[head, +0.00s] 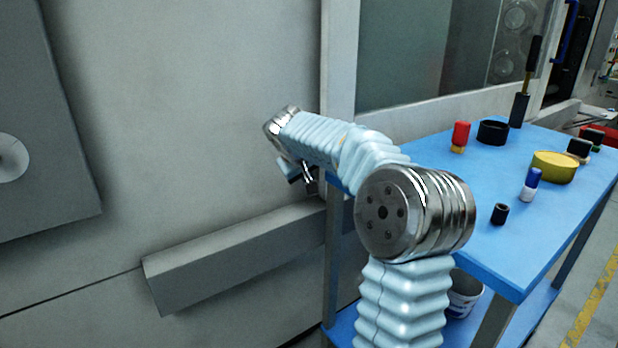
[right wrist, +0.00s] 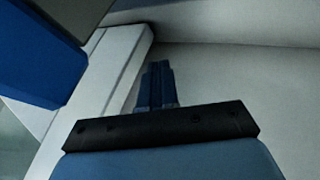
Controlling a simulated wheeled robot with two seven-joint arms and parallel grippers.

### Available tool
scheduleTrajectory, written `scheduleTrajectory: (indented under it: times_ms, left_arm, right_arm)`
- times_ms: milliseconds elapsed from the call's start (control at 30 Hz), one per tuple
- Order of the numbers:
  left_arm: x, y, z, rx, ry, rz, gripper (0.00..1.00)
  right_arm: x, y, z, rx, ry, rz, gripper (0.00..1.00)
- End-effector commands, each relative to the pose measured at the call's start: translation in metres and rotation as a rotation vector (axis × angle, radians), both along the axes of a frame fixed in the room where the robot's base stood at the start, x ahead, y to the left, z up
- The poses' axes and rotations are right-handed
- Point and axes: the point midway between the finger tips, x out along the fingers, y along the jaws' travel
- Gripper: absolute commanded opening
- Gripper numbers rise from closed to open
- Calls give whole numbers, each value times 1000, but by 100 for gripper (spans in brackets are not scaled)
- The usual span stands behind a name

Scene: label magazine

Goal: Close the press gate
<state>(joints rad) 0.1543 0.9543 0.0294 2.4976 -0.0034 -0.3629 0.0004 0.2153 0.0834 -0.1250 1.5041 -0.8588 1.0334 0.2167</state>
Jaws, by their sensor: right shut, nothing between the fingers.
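A large grey machine front (head: 200,110) fills the left of the head view; I cannot tell which part of it is the press gate. A glazed panel in a pale frame (head: 340,60) stands to the right of it. My right arm reaches leftward across the view, and my right gripper (head: 305,180) is near the grey front, partly hidden by its own wrist. In the right wrist view its fingers (right wrist: 157,85) are together and empty, pointing toward a pale upright post (right wrist: 95,95) and grey surface. Contact cannot be told. My left gripper is out of view.
A grey bar (head: 235,250) juts from the machine front below my right gripper. A blue table (head: 490,265) at the right carries a red-and-yellow piece (head: 460,137), a black ring (head: 492,132), a yellow tin (head: 554,167) and other small items. A grey box (head: 50,130) hangs at the far left.

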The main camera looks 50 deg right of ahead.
Motion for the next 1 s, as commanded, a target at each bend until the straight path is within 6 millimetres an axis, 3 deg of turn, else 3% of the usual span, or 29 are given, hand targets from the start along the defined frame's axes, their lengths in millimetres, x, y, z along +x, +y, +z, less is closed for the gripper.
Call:
scheduleTrajectory:
  times_ms: [633,800,1000]
  left_arm:
    - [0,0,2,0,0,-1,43]
    - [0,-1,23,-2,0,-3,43]
    - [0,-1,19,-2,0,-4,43]
  right_arm:
    - [-24,52,79,-1,-2,0,0]
    - [-19,56,128,1,-1,-2,0]
    - [-16,50,116,1,4,-1,0]
